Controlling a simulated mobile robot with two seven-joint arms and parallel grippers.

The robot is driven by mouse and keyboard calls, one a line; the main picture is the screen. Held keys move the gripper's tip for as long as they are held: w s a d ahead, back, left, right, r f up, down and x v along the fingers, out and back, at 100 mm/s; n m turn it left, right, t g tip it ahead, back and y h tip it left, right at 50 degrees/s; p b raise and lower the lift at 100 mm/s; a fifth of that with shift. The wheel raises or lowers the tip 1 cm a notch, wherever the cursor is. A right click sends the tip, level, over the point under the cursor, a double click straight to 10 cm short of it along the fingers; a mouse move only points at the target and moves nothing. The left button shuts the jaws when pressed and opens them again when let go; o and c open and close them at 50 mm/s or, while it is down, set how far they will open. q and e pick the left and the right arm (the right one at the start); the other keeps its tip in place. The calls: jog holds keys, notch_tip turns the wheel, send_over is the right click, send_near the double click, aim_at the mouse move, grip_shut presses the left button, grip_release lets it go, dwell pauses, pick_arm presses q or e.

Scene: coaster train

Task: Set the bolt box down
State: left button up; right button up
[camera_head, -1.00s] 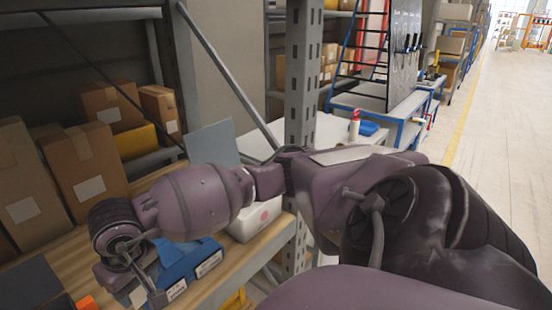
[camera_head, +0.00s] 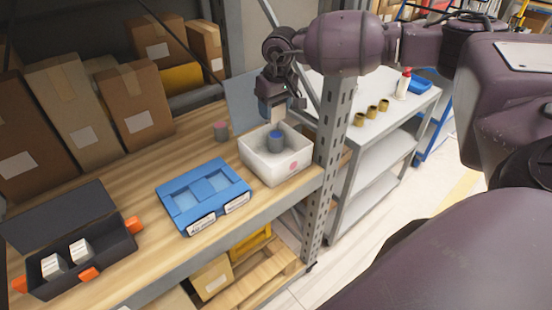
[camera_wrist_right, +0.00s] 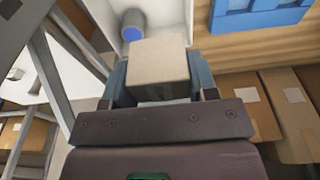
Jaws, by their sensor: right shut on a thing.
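My right gripper (camera_head: 273,107) points down over the white bin (camera_head: 257,172) with a red dot at the shelf's right end. It is shut on a small plain beige box (camera_head: 278,116), apparently the bolt box. In the right wrist view, this box (camera_wrist_right: 158,65) sits between the blue fingers. In the head view it is above or just inside the bin's far part; whether it touches anything is unclear. A grey cylinder with a blue top (camera_head: 275,142) stands in the bin, close to the held box. My left gripper is out of view.
A blue two-compartment tray (camera_head: 203,187) with labels lies left of the bin. An open dark case (camera_head: 110,262) holds white items at far left. Cartons (camera_head: 130,105) line the back. A metal upright (camera_head: 330,160) stands right of the bin.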

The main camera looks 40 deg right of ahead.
notch_tip(320, 180, down, 15)
jog(key=shift+r+p, duration=0.15)
jog(key=shift+p, duration=0.4)
jog(key=shift+f, duration=2.45)
jog(key=shift+f, duration=0.15)
jog(key=o, duration=0.7)
jog(key=shift+c, duration=0.2)
jog(key=shift+o, duration=0.2)
